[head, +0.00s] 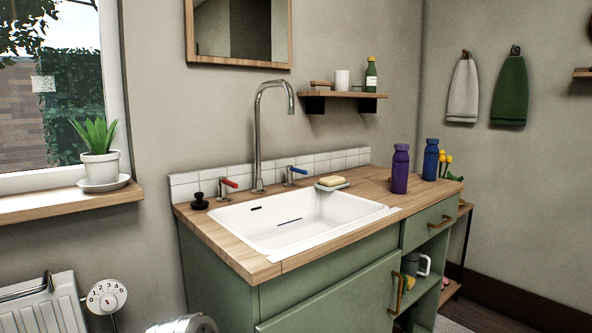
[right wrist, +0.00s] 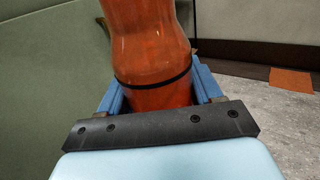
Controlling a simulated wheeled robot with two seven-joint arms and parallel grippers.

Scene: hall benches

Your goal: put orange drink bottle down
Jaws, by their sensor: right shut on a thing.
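The orange drink bottle (right wrist: 150,45) fills the upper middle of the right wrist view. It is orange-red with a dark band around its lower part. My right gripper (right wrist: 160,93) is shut on it, with a blue finger on each side. The bottle's top is cut off by the frame edge. Neither gripper nor the orange bottle shows in the head view. A wooden counter (head: 385,205) with a white sink (head: 300,222) stands in the middle of the head view.
A purple bottle (head: 400,170) and a blue bottle (head: 430,160) stand on the counter's right part. Soap (head: 331,181) lies on a dish behind the sink. A tall tap (head: 257,140) rises at the back. Some bare counter lies right of the sink, around the bottles.

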